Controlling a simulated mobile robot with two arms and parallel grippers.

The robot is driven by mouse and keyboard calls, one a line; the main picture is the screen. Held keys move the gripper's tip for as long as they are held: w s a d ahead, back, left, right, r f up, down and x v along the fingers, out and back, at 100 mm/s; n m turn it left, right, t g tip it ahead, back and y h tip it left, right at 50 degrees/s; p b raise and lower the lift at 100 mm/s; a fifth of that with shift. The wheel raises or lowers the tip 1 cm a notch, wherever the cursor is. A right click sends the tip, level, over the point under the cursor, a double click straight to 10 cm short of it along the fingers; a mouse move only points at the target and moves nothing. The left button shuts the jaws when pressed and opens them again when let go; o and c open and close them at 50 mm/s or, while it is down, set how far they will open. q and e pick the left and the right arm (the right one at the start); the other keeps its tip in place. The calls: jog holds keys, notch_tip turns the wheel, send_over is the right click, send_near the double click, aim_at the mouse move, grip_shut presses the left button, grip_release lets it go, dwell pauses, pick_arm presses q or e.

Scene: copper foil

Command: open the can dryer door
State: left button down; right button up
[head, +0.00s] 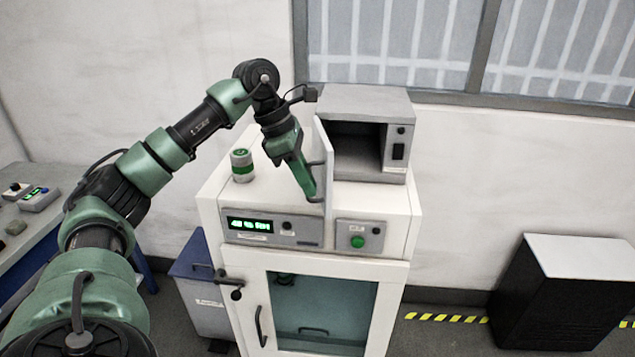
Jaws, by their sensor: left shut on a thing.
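The can dryer (367,104) is a small grey box oven on top of a white cabinet. Its dark chamber shows, and its door (326,165) stands swung out toward me, seen nearly edge-on at the left of the opening. My left gripper (314,182) is at the door's left face and is shut on the door handle (315,164). The fingers partly hide the handle. My right gripper is not in view.
A green-banded can (241,165) stands on the white cabinet (402,215), left of the gripper. The cabinet front has a display, a green button and a glass door. A black box (570,290) stands on the floor at right.

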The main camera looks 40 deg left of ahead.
pick_arm(q)
jog(key=shift+s+a, duration=0.35)
jog(key=shift+a, duration=0.3)
jog(key=shift+s+a, duration=0.3)
jog(key=shift+a, duration=0.3)
jog(key=c, duration=1.8)
grip_release()
jog(key=shift+w, duration=0.1)
jog(key=shift+r, duration=0.1)
jog(key=b+v, duration=0.1)
jog(key=v, duration=0.6)
jog(key=shift+r, duration=0.35)
